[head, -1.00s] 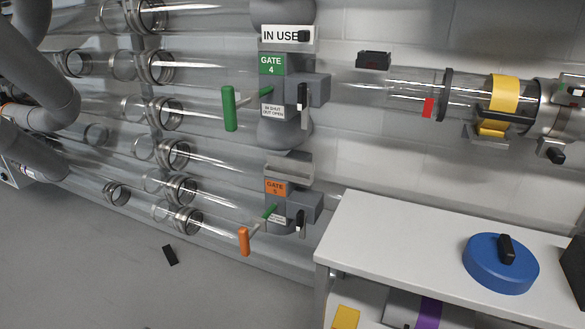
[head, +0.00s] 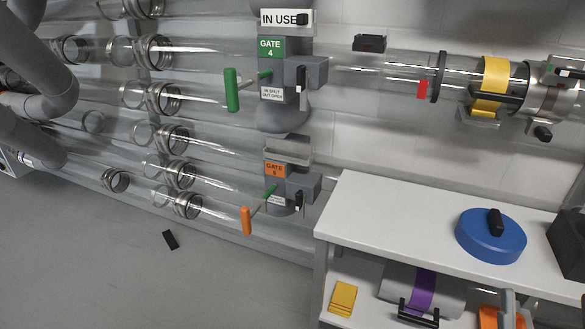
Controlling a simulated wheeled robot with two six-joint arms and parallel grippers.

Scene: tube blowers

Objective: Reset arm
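Neither of my grippers shows in the head view, so what they hold cannot be seen. The gate 4 unit (head: 272,75) has a green handle (head: 232,90) sticking out to the left, under an "IN USE" sign (head: 280,18). Below it, a second gate unit with an orange label (head: 275,169) has an orange handle (head: 246,220), also sticking out to the left. The number on that label is too small to read surely.
A white bench (head: 400,215) at the right carries a blue round lid (head: 490,236) with a black handle. Its shelf holds yellow pieces (head: 343,298) and a cylinder with a purple band (head: 422,290). Clear tubes line the wall. A small black piece (head: 170,240) lies on otherwise clear floor.

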